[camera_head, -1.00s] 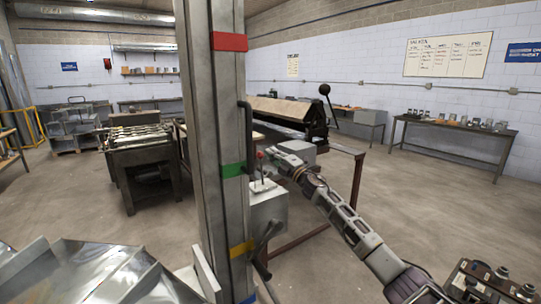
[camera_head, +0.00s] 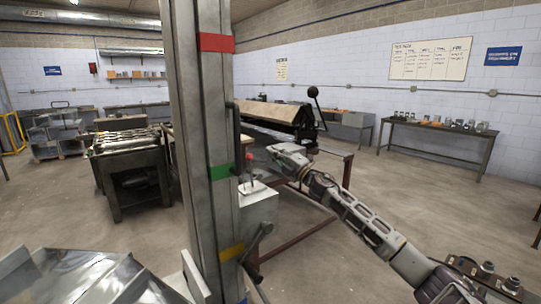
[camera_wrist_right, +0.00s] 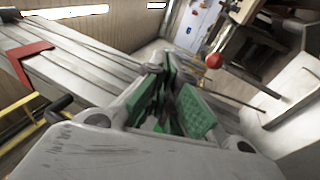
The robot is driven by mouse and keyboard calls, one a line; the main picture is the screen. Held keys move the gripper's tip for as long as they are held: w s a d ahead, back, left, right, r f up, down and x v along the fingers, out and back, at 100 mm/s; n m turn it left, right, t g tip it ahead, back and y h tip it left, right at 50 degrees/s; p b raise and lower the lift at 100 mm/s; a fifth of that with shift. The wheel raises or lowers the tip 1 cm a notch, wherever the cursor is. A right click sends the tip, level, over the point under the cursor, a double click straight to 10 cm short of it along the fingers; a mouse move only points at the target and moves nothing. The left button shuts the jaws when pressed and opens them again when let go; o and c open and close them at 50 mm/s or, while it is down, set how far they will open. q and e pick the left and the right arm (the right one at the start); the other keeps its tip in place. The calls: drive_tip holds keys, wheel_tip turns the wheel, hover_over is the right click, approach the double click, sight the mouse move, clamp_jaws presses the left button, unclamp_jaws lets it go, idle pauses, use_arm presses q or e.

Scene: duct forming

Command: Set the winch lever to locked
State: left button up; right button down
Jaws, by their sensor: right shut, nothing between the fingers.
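The winch lever (camera_head: 249,169) is a thin dark stick with a red knob, standing nearly upright on top of a light grey box (camera_head: 258,208) at the right side of the steel column (camera_head: 208,130). My right gripper (camera_head: 272,151) is just right of the red knob, apart from it, and its jaws are shut and empty. In the right wrist view its green finger pads (camera_wrist_right: 172,108) show, with the red knob (camera_wrist_right: 213,60) beyond them, up and to the right. I cannot read the lever's lock position. My left gripper is not in view.
The column carries red, green and yellow bands and a black vertical handle (camera_head: 236,140). A crank (camera_head: 257,242) sticks out low on the box. Shiny sheet metal (camera_head: 85,278) lies at the lower left. A brake machine (camera_head: 275,118) stands behind my arm. Floor on the right is open.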

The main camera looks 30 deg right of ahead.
drive_tip(key=shift+s+r, duration=0.2)
drive_tip(key=shift+s, duration=0.15)
drive_tip(key=shift+f, duration=0.1)
idle(0.4)
